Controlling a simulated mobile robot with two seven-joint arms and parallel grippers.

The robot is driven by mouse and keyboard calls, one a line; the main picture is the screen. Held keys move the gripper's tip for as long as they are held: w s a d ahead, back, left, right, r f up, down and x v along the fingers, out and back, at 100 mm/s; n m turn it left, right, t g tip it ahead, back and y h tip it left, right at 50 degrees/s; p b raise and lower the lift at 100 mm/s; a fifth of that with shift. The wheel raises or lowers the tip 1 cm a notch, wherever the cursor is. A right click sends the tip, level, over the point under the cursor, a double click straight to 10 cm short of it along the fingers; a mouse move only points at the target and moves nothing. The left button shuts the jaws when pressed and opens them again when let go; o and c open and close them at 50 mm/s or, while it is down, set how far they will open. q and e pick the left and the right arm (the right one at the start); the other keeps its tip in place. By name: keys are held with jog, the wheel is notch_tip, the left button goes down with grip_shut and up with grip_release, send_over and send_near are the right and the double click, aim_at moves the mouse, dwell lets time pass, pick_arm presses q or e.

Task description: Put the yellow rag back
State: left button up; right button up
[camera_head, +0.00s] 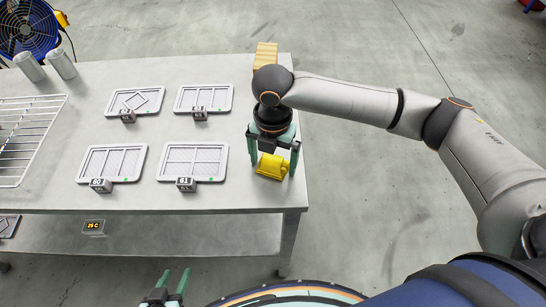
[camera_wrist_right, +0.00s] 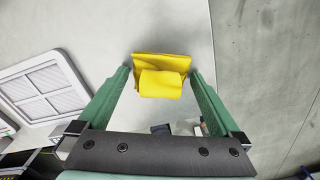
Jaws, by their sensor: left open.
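The yellow rag (camera_head: 271,166) is a small folded bundle at the right end of the steel table (camera_head: 230,205), near the front corner. It also shows in the right wrist view (camera_wrist_right: 161,75), between the fingertips. My right gripper (camera_head: 273,160) points down over the rag, with one green finger on each side. Its fingers (camera_wrist_right: 161,80) are spread wide, with narrow gaps to the rag. I cannot tell whether the rag touches the tabletop all over. My left gripper (camera_head: 174,278) is open and empty at the bottom of the head view, in front of the table.
Several framed panels (camera_head: 203,98) with small black number tags lie left of the rag. A wire rack (camera_head: 28,135) and two metal cylinders (camera_head: 62,63) are at the left. Yellow-brown blocks (camera_head: 266,54) sit at the back right edge. A lower shelf (camera_head: 190,235) carries a small display (camera_head: 94,226).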

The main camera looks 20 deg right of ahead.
aim_at(273, 157)
jog(key=shift+r, duration=0.1)
notch_tip(273, 157, up, 12)
jog(key=shift+p, duration=0.35)
dwell(0.4)
